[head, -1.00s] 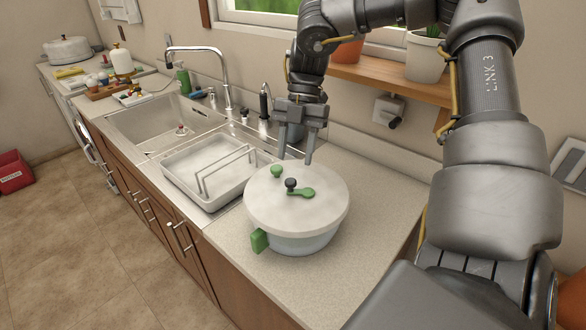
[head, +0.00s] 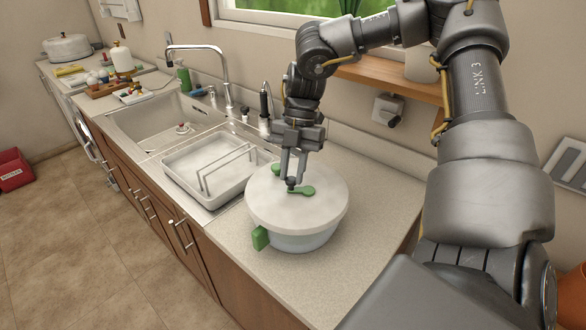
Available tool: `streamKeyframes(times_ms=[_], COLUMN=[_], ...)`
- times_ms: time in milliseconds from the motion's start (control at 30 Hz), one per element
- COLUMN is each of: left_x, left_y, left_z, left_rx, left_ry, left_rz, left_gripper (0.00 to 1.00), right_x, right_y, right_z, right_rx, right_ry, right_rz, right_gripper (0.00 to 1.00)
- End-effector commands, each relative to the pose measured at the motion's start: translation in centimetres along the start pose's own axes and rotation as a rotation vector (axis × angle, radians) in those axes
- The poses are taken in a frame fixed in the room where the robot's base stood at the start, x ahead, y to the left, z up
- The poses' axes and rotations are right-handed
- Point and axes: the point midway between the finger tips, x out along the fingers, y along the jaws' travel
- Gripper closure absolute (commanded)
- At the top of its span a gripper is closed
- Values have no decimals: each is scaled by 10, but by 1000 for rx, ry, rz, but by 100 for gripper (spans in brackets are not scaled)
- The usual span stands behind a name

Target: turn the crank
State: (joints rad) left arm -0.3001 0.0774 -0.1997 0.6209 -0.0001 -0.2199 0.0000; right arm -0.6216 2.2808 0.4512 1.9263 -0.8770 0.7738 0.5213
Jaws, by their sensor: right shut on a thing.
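A round white-lidded salad spinner (head: 262,212) with a clear bowl stands on the counter in the middle of the head view. A green crank (head: 304,191) lies on its lid, with a dark knob at its left end. A green block-like handle (head: 261,238) sticks out at the bowl's front left. My right gripper (head: 291,182) points down over the lid, its fingers shut on the dark crank knob, which they largely hide. My left gripper is out of the picture.
A white dish tray with a wire rack (head: 205,195) stands just left of the spinner, beside the sink (head: 150,122). A tall faucet (head: 225,75) is behind it. Counter (head: 365,190) to the right of the spinner is clear.

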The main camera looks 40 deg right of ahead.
Motion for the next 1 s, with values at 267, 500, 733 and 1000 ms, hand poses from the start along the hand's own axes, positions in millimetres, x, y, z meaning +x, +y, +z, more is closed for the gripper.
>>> streamKeyframes(times_ms=[267, 500, 733, 1000], left_x=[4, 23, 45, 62], left_y=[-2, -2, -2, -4], left_z=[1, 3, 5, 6], left_rx=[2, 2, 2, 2], left_ry=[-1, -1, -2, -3], left_rz=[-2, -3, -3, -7], left_gripper=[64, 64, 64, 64], right_x=[1, 2, 0, -4], right_y=[0, 0, -1, -4], right_z=[2, 7, 13, 20], right_rx=[21, 125, 294, 482], right_ry=[-1, -2, -1, 0], right_rz=[8, 56, 126, 201], right_gripper=[99, 99, 99, 99])
